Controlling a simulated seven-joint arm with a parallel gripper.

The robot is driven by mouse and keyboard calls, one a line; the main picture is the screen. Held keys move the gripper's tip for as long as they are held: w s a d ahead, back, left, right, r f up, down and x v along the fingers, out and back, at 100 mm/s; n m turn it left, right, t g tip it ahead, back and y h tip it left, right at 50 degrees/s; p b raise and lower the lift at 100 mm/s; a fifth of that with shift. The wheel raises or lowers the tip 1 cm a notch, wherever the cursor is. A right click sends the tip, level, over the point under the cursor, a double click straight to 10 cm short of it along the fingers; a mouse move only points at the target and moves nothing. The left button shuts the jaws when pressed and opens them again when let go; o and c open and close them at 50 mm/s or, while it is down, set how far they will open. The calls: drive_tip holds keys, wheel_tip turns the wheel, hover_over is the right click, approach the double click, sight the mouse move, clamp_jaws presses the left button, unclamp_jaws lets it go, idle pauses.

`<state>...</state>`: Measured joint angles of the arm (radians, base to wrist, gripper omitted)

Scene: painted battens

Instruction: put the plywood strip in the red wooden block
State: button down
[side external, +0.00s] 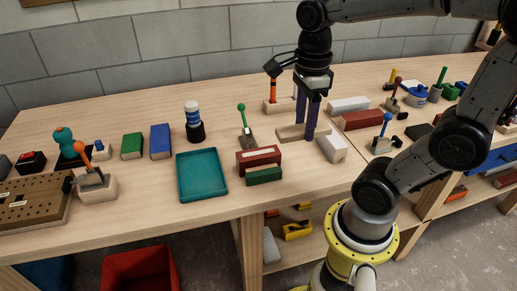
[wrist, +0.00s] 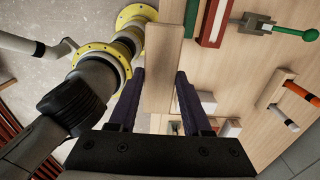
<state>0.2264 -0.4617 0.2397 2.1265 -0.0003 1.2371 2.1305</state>
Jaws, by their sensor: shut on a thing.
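The plywood strip (side external: 290,132) is a pale, flat wooden piece between the fingers of my gripper (side external: 310,132). In the wrist view the strip (wrist: 163,62) runs lengthwise between the two dark purple fingers (wrist: 184,103), and my gripper is shut on it. The strip is low over the bench; I cannot tell whether it touches the top.
A green block (side external: 264,176) lies in front of the red block, and a green-knobbed lever (side external: 243,120) stands behind it. A white block (side external: 333,148) is close right of my gripper. Another red block (side external: 362,119) lies farther right. A teal tray (side external: 203,190) sits left.

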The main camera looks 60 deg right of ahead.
drive_tip(key=w+d+f, duration=0.2)
drive_tip(key=w+f, duration=0.1)
drive_tip(key=w, duration=0.4)
hover_over(258, 153)
drive_tip(key=f, duration=0.6)
drive_tip(key=shift+s, duration=0.3)
drive_tip(key=shift+w+d+f, duration=0.1)
drive_tip(key=shift+w+f, duration=0.05)
drive_tip(key=shift+f, duration=0.8)
drive_tip(key=shift+w+f, duration=0.15)
drive_tip(key=shift+f, duration=0.75)
drive_tip(key=shift+f, duration=0.2)
drive_tip(key=shift+c, duration=1.7)
unclamp_jaws()
drive_tip(key=shift+r, duration=0.15)
